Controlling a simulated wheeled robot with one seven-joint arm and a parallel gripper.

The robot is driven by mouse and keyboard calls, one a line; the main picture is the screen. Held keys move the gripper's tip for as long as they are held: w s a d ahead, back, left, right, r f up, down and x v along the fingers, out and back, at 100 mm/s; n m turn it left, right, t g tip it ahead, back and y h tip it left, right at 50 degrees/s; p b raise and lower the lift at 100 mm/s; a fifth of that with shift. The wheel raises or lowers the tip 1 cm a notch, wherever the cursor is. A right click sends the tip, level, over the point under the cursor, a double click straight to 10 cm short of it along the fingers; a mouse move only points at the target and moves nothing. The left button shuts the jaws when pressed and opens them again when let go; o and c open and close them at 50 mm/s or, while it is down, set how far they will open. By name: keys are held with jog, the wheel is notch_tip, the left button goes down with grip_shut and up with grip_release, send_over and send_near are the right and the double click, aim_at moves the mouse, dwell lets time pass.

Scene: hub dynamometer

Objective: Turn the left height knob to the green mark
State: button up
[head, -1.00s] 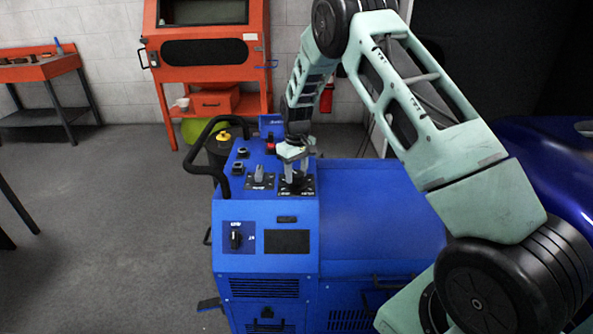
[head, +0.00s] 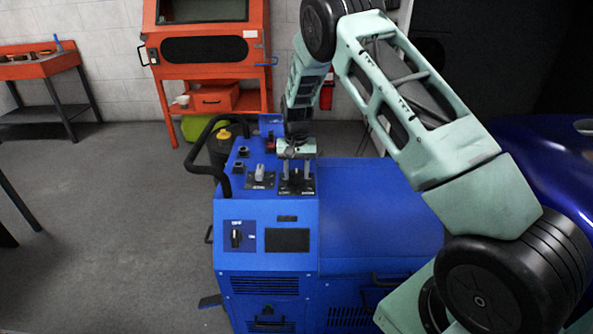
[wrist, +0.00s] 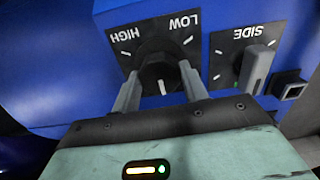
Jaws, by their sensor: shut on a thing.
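The height knob (wrist: 157,65) is a round black dial on a black plate lettered HIGH and LOW, upside down in the wrist view. A white pointer line on it points toward my gripper's body. My gripper (wrist: 160,85) is shut on this knob, one grey finger on each side. In the head view my gripper (head: 298,168) points down over the same plate (head: 296,190), at the right of the blue console top; it mostly hides the knob there.
A grey SIDE selector (wrist: 257,70) is close beside the knob; it also shows in the head view (head: 260,172). A front dial (head: 236,238) and dark screen (head: 287,240) are on the console face. A black handle bar (head: 205,140) curves at left.

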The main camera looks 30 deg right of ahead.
aim_at(296, 172)
jog(key=shift+w+r, duration=0.1)
dwell(0.4)
jog(key=o, duration=1)
notch_tip(296, 172, up, 17)
jog(key=shift+r+b, duration=0.15)
jog(key=shift+b, duration=0.55)
